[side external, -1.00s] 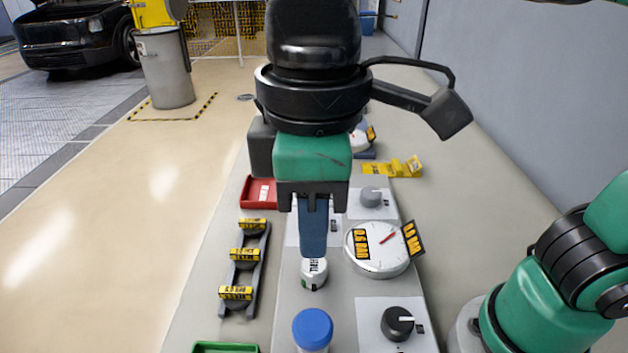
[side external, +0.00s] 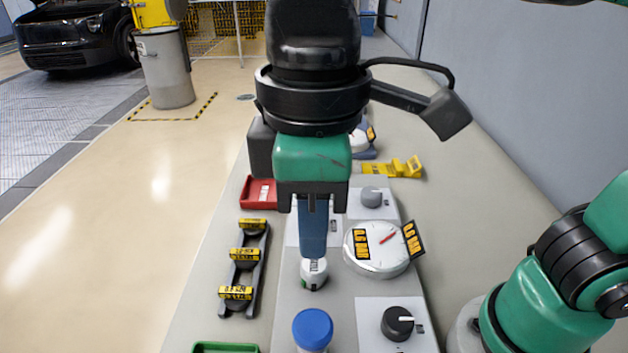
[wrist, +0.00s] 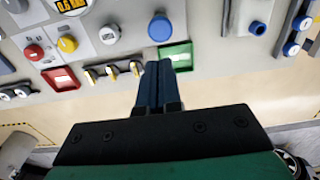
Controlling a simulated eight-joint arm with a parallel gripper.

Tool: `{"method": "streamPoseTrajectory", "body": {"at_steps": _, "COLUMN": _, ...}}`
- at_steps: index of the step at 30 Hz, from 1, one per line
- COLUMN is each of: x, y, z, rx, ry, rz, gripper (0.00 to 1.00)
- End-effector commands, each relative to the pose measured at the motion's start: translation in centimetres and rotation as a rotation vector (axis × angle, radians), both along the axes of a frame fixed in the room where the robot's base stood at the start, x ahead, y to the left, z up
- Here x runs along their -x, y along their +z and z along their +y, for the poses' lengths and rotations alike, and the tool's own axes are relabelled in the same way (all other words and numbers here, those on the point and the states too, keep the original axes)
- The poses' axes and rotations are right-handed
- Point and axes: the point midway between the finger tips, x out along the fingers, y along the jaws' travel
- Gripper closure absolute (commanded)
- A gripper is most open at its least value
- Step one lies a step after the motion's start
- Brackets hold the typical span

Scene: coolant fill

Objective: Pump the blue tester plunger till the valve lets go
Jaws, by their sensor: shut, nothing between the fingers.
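The blue plunger (side external: 313,326) is a round blue cap on a pale body, standing at the near end of the grey bench strip. It also shows in the wrist view (wrist: 160,27), beyond my fingertips. My gripper (side external: 313,254) is shut and empty, its dark blue fingers pointing down. In the side view its tips overlap the top of a small white labelled cap (side external: 313,274) behind the plunger; I cannot tell whether they touch. The gripper is apart from the plunger. A round white gauge (side external: 377,250) with a red needle and yellow 0.6 BAR tags stands to the right.
A black knob (side external: 397,323) and a grey knob (side external: 371,196) sit on pale plates at the right. A rack with yellow-tagged pieces (side external: 247,270), a red tray (side external: 258,191) and a green tray (side external: 226,348) lie at the left.

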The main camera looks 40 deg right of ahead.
Motion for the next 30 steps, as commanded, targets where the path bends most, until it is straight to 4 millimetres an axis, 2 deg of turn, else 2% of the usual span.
{"method": "streamPoseTrajectory", "body": {"at_steps": 2, "x": 0.0, "y": 0.1, "z": 0.0, "rx": 0.0, "ry": 0.0, "rz": 0.0, "gripper": 1.0}}
{"method": "streamPoseTrajectory", "body": {"at_steps": 9, "x": 0.1, "y": 2.7, "z": -0.1, "rx": 0.002, "ry": 0.0, "rz": 0.002, "gripper": 1.0}}
{"method": "streamPoseTrajectory", "body": {"at_steps": 19, "x": 0.1, "y": 2.7, "z": -0.1, "rx": 0.002, "ry": 0.0, "rz": 0.002, "gripper": 1.0}}
{"method": "streamPoseTrajectory", "body": {"at_steps": 23, "x": 0.1, "y": 2.0, "z": -0.1, "rx": 0.002, "ry": 0.0, "rz": 0.002, "gripper": 1.0}}
{"method": "streamPoseTrajectory", "body": {"at_steps": 30, "x": 0.1, "y": -1.8, "z": -0.1, "rx": 0.002, "ry": 0.0, "rz": 0.002, "gripper": 1.0}}
